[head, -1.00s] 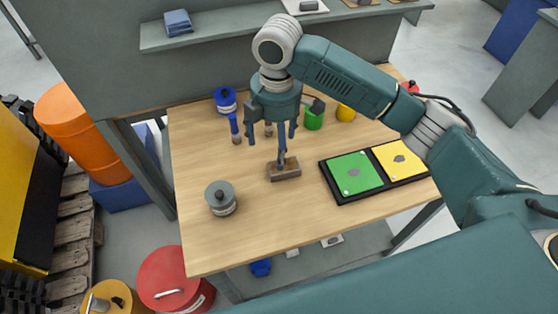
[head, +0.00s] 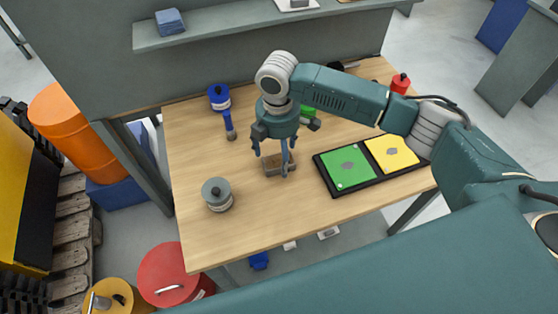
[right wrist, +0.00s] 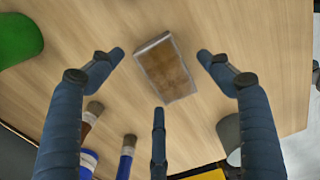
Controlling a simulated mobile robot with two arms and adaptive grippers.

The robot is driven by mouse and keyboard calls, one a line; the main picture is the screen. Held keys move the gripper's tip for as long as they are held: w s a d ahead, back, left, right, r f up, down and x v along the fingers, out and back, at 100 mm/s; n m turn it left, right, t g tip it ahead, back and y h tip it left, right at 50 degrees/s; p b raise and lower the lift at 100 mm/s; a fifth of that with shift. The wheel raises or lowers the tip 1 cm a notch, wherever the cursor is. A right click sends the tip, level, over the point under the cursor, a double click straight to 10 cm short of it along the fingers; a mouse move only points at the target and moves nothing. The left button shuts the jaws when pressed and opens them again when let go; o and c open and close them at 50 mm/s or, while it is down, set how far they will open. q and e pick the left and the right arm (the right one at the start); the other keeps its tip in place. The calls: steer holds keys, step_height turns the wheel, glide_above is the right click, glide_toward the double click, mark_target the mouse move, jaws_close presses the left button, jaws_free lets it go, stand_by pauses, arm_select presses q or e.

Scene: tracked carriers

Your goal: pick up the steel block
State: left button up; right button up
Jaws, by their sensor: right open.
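The steel block (head: 272,166) is a small grey block with a brown, rusty-looking top, lying on the wooden table (head: 240,225). My right gripper (head: 276,160) is above it, pointing down, with its fingers spread. In the right wrist view the block (right wrist: 166,69) lies between the open fingers of the right gripper (right wrist: 160,75), with table showing between it and each finger. In the head view the fingers hide part of the block. I cannot tell how far the fingertips are above the table. My left gripper is not in view.
A black tray with a green plate (head: 348,170) and a yellow plate (head: 392,154) lies right of the block. A grey lidded pot (head: 217,196) stands front left. A blue pot (head: 219,98) and a blue-handled brush (head: 229,124) are behind. The table's front is clear.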

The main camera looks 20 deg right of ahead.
steer(key=shift+f, duration=0.2)
jaws_close()
steer(key=shift+w+r, duration=0.15)
steer(key=shift+r, duration=0.1)
